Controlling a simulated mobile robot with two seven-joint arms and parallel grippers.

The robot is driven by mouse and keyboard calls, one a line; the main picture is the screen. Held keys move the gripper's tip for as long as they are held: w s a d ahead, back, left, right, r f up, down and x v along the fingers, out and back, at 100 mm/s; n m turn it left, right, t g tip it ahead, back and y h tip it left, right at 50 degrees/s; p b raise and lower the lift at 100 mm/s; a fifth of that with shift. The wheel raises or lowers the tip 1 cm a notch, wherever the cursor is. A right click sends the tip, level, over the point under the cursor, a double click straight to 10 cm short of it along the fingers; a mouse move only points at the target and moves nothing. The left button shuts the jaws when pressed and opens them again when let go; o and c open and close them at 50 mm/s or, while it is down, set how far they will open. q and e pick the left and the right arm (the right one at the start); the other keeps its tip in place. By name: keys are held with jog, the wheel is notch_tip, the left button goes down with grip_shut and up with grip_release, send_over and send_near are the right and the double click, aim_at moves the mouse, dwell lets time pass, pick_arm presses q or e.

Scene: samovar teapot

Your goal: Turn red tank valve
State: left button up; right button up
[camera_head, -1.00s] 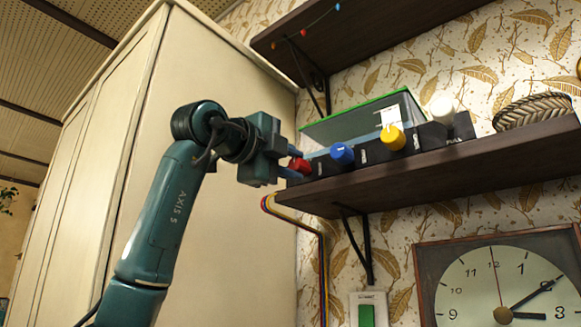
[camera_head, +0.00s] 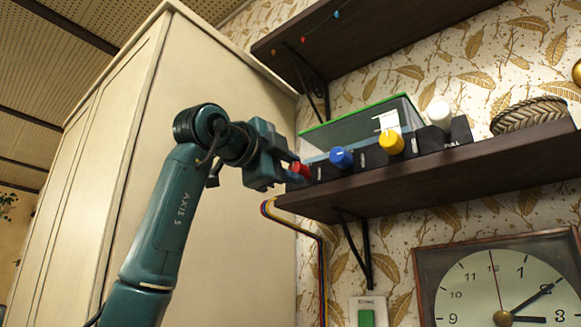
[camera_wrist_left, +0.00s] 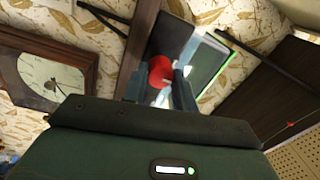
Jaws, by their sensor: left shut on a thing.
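The red tank valve (camera_head: 300,168) is a round red knob on the front of a black box at the left end of the dark shelf (camera_head: 430,168). My left gripper (camera_head: 291,168) is at the knob, its fingers on either side of it, shut on it. In the left wrist view the red knob (camera_wrist_left: 160,72) shows between the blue-grey fingers (camera_wrist_left: 160,88), partly hidden by them. To its right on the shelf are a blue knob (camera_head: 341,157), a yellow knob (camera_head: 391,142) and a white knob (camera_head: 438,113). My right gripper is not in view.
A clear tank with a green rim (camera_head: 352,123) stands behind the knobs. A woven basket (camera_head: 532,114) sits further right. A tall cream cabinet (camera_head: 190,70) is behind my arm. A clock (camera_head: 500,290) and a green switch (camera_head: 367,317) are below the shelf.

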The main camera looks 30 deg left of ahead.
pick_arm(q)
jog(key=o, duration=1)
jog(key=shift+s, duration=0.15)
jog(key=shift+s+a+f, duration=0.1)
jog(key=shift+s, duration=0.2)
jog(key=shift+s+a+f+b, duration=0.15)
jog(key=shift+s+b, duration=0.35)
jog(key=shift+s, duration=1.55)
jog(key=shift+s+a+b, duration=0.15)
jog(key=shift+s+b, duration=0.3)
jog(key=shift+s, duration=1.6)
jog(key=shift+s+a+f+b, duration=0.15)
jog(key=shift+s+b, duration=0.35)
jog(key=shift+s, duration=1.55)
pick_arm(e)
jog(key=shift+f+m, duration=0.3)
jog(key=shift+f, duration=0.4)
